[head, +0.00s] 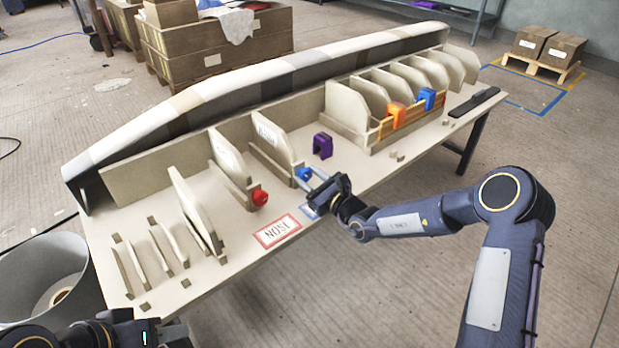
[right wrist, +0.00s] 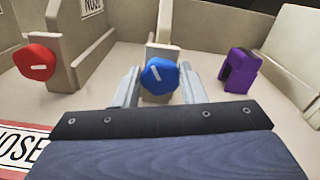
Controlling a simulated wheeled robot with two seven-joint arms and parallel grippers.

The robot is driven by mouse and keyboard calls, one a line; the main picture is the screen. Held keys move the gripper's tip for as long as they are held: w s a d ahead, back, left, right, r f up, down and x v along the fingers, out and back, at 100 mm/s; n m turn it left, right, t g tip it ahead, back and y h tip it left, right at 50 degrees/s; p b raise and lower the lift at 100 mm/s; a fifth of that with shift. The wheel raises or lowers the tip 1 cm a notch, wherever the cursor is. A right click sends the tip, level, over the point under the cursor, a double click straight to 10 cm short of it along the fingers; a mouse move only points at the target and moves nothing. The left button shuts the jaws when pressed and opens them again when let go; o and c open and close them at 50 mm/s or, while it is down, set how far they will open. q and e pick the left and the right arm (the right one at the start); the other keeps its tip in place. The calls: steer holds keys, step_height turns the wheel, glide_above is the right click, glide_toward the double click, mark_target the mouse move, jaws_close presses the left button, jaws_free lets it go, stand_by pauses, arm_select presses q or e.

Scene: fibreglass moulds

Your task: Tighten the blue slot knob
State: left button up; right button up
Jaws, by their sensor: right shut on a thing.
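The blue slot knob (head: 304,174) sits on the front end of a pale slot on the bench, facing the bench's front edge.
A red knob (head: 260,198) is on the slot to the left. A purple clamp-like piece (head: 322,145) stands to the right. An orange piece (head: 397,114) and a blue piece (head: 427,99) sit on the rack. A red-bordered label (head: 277,232) lies on the bench front.

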steer(key=shift+r+m+p, duration=0.15)
steer(key=shift+m+p, duration=0.35)
steer(key=shift+p, duration=0.35)
steer(key=m+p, duration=0.2)
steer(key=shift+p, duration=0.3)
steer(key=m+p, duration=0.2)
steer(key=shift+d+m+p, duration=0.1)
steer(key=shift+m+p, duration=0.7)
steer(key=shift+m, duration=0.1)
steer(key=shift+f, duration=0.2)
steer(key=o, duration=1)
